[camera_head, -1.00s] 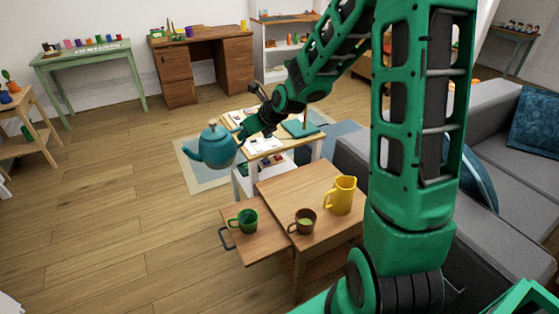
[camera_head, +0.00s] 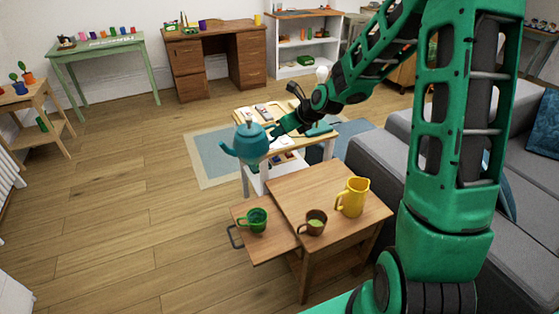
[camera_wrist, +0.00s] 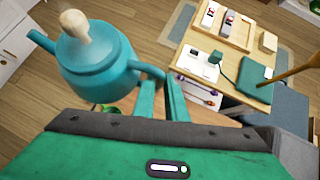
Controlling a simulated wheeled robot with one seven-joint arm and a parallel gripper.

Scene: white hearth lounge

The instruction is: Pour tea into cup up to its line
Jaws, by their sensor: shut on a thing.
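My gripper (camera_head: 277,130) is shut on the handle of a teal teapot (camera_head: 249,143). The teapot is held in the air, roughly upright, with its spout toward the left. In the wrist view the teapot (camera_wrist: 97,65) hangs to the left of my fingers (camera_wrist: 160,99), its pale lid knob up. In the head view a green cup (camera_head: 253,221) stands on the pulled-out leaf of the small wooden table, below the teapot. A brown cup (camera_head: 313,223) with greenish contents stands on the tabletop. No stream leaves the spout. The cup's line cannot be made out.
A yellow pitcher (camera_head: 353,197) stands on the small wooden table (camera_head: 305,180), right of the brown cup. A grey sofa (camera_head: 385,160) stands at the right. The floor at the left is clear.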

